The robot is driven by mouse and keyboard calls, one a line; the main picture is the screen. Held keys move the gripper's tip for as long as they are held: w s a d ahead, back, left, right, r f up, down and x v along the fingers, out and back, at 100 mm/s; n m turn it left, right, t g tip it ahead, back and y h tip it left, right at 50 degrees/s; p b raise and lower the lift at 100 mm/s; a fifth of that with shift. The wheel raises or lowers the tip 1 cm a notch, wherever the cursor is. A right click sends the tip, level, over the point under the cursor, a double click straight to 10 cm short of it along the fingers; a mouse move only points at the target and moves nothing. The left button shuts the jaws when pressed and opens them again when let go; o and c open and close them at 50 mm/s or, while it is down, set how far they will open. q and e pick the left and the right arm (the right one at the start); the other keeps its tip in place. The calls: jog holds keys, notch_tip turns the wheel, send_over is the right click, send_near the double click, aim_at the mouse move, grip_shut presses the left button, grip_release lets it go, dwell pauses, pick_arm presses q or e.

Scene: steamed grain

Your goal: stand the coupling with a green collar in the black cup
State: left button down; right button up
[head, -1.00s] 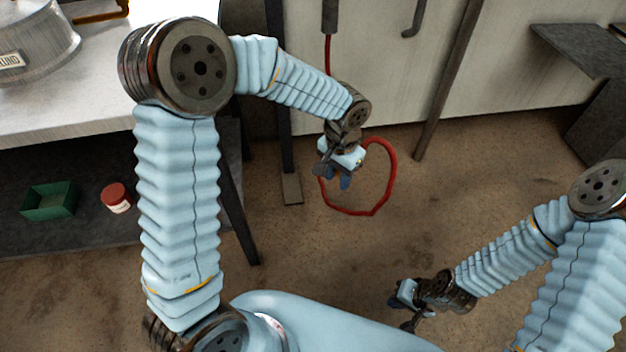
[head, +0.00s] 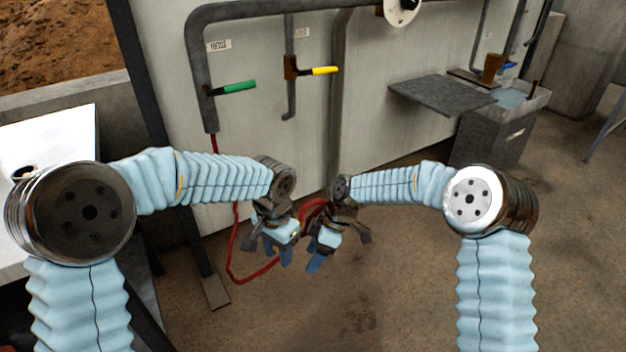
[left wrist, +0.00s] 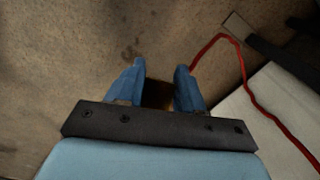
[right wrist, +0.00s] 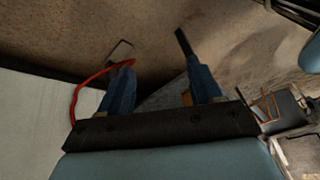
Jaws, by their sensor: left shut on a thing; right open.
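My left gripper (head: 278,254) is shut, fingers down, in front of the wall panel in the head view. In the left wrist view a small dark brownish thing (left wrist: 157,95) sits between its fingers (left wrist: 160,80). No green collar shows on it, so I cannot tell which coupling it is. My right gripper (head: 322,258) is close beside the left one, open. In the right wrist view its fingers (right wrist: 160,82) are apart with nothing clearly held. A small dark round thing (head: 22,172) on the white table is partly behind my left arm; I cannot tell if it is the black cup.
A wall panel (head: 390,110) carries pipes, a green-handled valve (head: 238,87) and a yellow-handled valve (head: 320,71). A red hose (head: 240,275) hangs to the floor behind my grippers.

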notch_tip(320, 180, up, 23)
jog(key=w+n+g, duration=0.1)
jog(key=w+n, duration=0.1)
jog(key=n, duration=0.9)
jog(key=shift+h, duration=0.4)
jog(key=x, duration=1.2)
jog(key=shift+s+a+f, duration=0.1)
jog(key=shift+s+f, duration=0.1)
jog(key=shift+s, duration=0.1)
jog(key=shift+c, duration=0.4)
jog(key=c, duration=1)
jog(key=o, duration=1.1)
